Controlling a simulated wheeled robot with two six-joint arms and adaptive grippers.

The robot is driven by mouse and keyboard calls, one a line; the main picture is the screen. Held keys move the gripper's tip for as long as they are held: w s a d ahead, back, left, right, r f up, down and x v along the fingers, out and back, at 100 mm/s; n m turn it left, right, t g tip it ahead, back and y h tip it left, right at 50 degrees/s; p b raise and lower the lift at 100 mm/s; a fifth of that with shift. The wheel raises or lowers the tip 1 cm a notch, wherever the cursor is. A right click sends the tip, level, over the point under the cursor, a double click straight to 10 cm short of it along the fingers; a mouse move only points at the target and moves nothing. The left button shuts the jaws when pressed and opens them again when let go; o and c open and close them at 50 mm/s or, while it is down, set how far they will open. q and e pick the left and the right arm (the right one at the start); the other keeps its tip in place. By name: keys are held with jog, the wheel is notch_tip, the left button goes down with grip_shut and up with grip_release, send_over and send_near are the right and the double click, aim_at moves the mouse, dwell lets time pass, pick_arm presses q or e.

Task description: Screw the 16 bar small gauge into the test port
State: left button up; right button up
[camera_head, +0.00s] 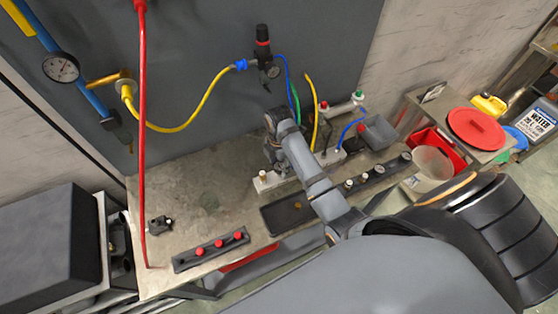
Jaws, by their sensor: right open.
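My right arm reaches over the workbench from the lower right, and its gripper (272,163) is over the back middle of the bench, open. The gripper is partly hidden by its own wrist, and I cannot see anything held in it. Just below it is a pale metal block (266,184) with a small brass fitting on top; I cannot tell whether this is the test port. A dark rack (377,173) with several small round parts lies to the right of the arm. They may be small gauges, but no 16 bar marking is readable. My left gripper is not in view.
A dark tray (284,214) lies left of my forearm. A black rack with red knobs (212,248) is at the bench front. A red hose (142,150) hangs on the left. A regulator (264,62) with hoses is on the back panel. The left bench middle is clear.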

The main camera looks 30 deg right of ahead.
jog(key=n+p, duration=0.1)
jog(key=n, duration=0.1)
jog(key=r+n+p, duration=0.1)
jog(key=n+p, duration=0.1)
jog(key=shift+s+r, duration=0.1)
jog(key=shift+f+n+b, duration=0.4)
jog(key=shift+f+n, duration=0.05)
jog(key=shift+n, duration=0.75)
jog(key=n, duration=0.5)
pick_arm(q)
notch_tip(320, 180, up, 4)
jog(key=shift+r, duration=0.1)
pick_arm(e)
jog(key=shift+c, duration=0.3)
